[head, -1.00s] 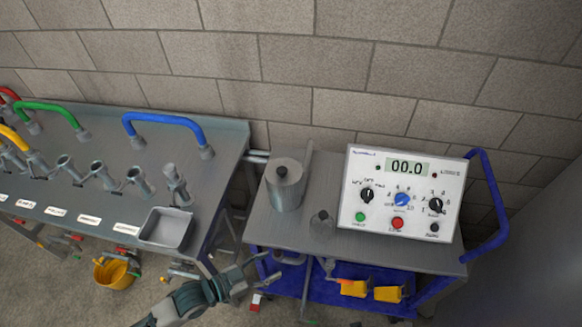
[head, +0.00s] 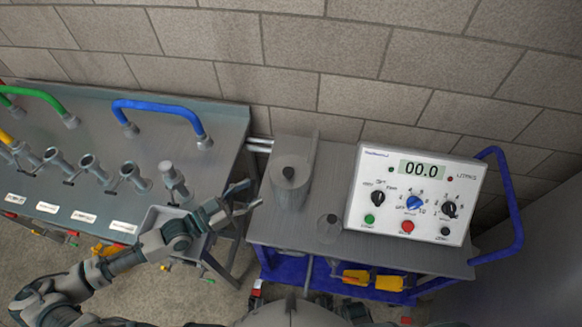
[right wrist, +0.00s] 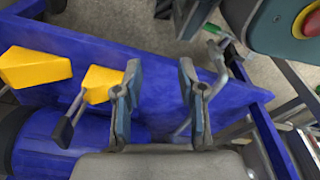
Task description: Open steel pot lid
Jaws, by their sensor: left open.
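The steel pot (head: 289,195) is a grey cylinder standing upright on the left part of the cart top in the head view. Its lid (head: 290,162) is on top, with a small dark knob (head: 288,173). My left gripper (head: 249,196) is open and empty, just left of the pot and apart from it, with its fingers pointing toward it. My right gripper (right wrist: 158,68) shows in the right wrist view, open and with nothing between its fingers, above the cart's blue lower shelf (right wrist: 160,70). The pot is not in that view.
A white control box (head: 413,195) reading 00.0 stands right of the pot on the cart top (head: 290,232). A bench (head: 100,125) with pipe stubs, a blue handle (head: 160,105) and a grey tray (head: 153,217) is at left.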

